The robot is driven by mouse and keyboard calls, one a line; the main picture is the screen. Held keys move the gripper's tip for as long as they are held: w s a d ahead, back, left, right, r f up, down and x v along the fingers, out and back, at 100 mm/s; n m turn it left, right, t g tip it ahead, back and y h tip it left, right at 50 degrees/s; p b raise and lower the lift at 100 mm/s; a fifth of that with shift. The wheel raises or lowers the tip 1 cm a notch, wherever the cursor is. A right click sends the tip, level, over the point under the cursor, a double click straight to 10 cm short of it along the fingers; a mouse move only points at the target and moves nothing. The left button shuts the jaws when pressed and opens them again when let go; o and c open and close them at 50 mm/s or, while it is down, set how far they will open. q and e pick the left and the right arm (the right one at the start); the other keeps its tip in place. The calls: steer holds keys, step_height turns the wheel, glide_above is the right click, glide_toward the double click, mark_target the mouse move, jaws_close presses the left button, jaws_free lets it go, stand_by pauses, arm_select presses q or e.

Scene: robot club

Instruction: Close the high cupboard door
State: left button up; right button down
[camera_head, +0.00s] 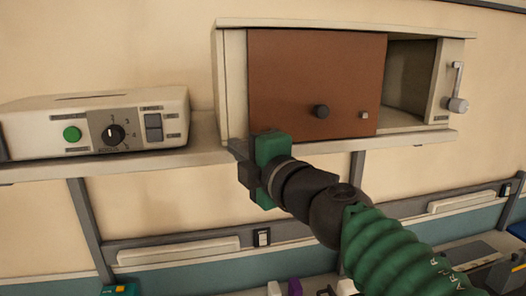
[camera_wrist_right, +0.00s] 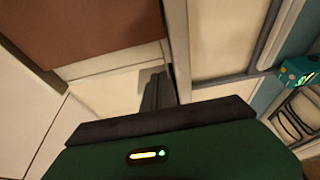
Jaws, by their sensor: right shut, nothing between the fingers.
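The high cupboard (camera_head: 345,25) is a cream box on the wall shelf in the head view. Its brown door (camera_head: 300,75) covers the left and middle of the front. A dark gap at the right shows the inside, so the door stands partly open. A metal latch handle (camera_head: 457,90) is on the right frame. My right gripper (camera_head: 238,160) is shut and empty, below the door's lower left corner. Its fingers (camera_wrist_right: 157,90) also show in the wrist view. My left gripper is out of view.
A cream device (camera_head: 95,125) with a green button and a dial stands left on the shelf (camera_head: 120,166). Wall brackets and a rail (camera_head: 180,238) run below. Several small objects lie on the surface at the bottom. The wall between shelf and rail is mostly clear.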

mark_target(240, 137)
steer(key=x, duration=0.5)
steer(key=shift+w+d+f, duration=0.2)
steer(key=shift+d+f, duration=0.15)
steer(key=shift+f, duration=0.05)
steer(key=shift+s+d+r, duration=0.1)
steer(key=shift+d, duration=0.35)
steer(key=shift+s+d+r, duration=0.1)
steer(key=shift+d, duration=0.65)
steer(key=shift+w+d+f, duration=0.15)
steer(key=shift+w+d, duration=0.35)
steer(key=shift+w, duration=0.25)
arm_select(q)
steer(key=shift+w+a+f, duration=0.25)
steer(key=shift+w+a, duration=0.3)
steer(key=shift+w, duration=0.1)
arm_select(e)
steer(key=shift+s, duration=0.15)
